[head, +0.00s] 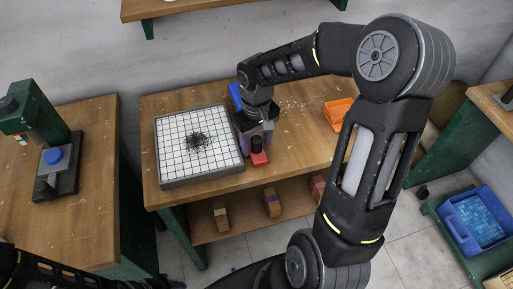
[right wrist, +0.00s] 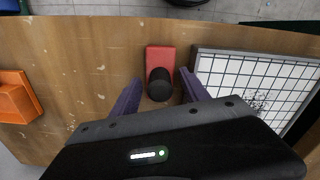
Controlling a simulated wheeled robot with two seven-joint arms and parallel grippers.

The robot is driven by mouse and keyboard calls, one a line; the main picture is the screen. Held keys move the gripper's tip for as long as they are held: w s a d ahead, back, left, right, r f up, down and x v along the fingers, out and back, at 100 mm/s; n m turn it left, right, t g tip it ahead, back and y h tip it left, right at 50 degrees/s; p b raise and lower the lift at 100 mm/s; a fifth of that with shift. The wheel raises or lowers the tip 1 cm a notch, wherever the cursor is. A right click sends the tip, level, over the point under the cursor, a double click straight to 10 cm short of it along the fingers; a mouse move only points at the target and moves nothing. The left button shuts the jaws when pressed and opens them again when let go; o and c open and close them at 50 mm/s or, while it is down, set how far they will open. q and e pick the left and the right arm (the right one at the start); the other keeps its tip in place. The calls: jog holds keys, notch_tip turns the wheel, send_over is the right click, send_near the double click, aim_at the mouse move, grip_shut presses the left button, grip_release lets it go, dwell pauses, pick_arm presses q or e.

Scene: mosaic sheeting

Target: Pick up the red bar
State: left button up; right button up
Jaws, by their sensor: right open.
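The red bar (head: 260,159) lies on the wooden workbench near its front edge, just right of the white grid sheet. It has a black round knob on it. In the right wrist view the red bar (right wrist: 160,57) and its black knob (right wrist: 160,84) show between and beyond the fingertips. My right gripper (right wrist: 160,82) is open, with purple fingers on either side of the knob. In the head view my right gripper (head: 257,135) is above the bar and partly hides it. I cannot tell whether the fingers touch it. My left gripper is not in view.
The framed white grid sheet (head: 168,164), with dark bits in its middle, is close beside the bar. An orange bin (head: 338,112) stands at the right, and a blue object (head: 235,97) behind the gripper. A green press (head: 35,125) stands on the left bench.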

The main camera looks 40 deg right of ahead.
dwell(0.4)
grip_shut()
dwell(0.4)
